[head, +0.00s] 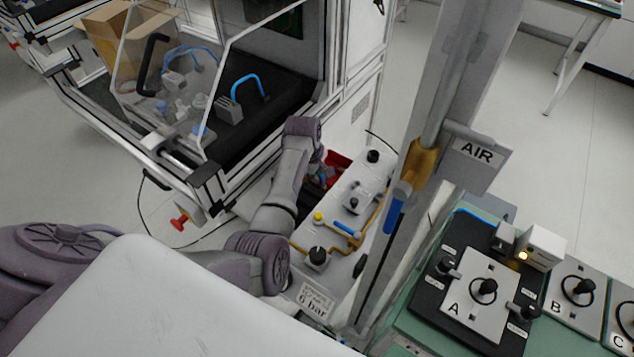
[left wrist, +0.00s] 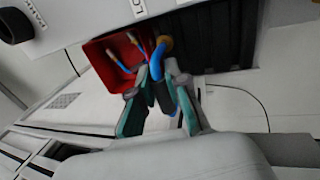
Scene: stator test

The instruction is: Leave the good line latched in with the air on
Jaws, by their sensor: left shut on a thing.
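In the left wrist view my left gripper (left wrist: 155,90) is shut on a blue line (left wrist: 158,58) with a dark sleeve. The line's upper end meets a brass-coloured fitting (left wrist: 165,42) at a black slotted block; I cannot tell whether it is latched. A red bin (left wrist: 92,48) beside it holds loose blue lines with copper-coloured tips (left wrist: 132,38). In the head view my left arm reaches down by the red bin (head: 338,160), and its fingers are mostly hidden. A blue lever (head: 394,212) hangs along the post below a brass valve (head: 421,160) and AIR sign (head: 478,152). My right gripper is out of view.
A panel (head: 340,215) with black knobs, brass pipe and a 6 bar label (head: 315,302) lies beside my left arm. Plates A (head: 462,312), B (head: 572,312) and C sit at right, with a lit yellow lamp (head: 522,256). A clear-guarded machine (head: 190,150) stands at left.

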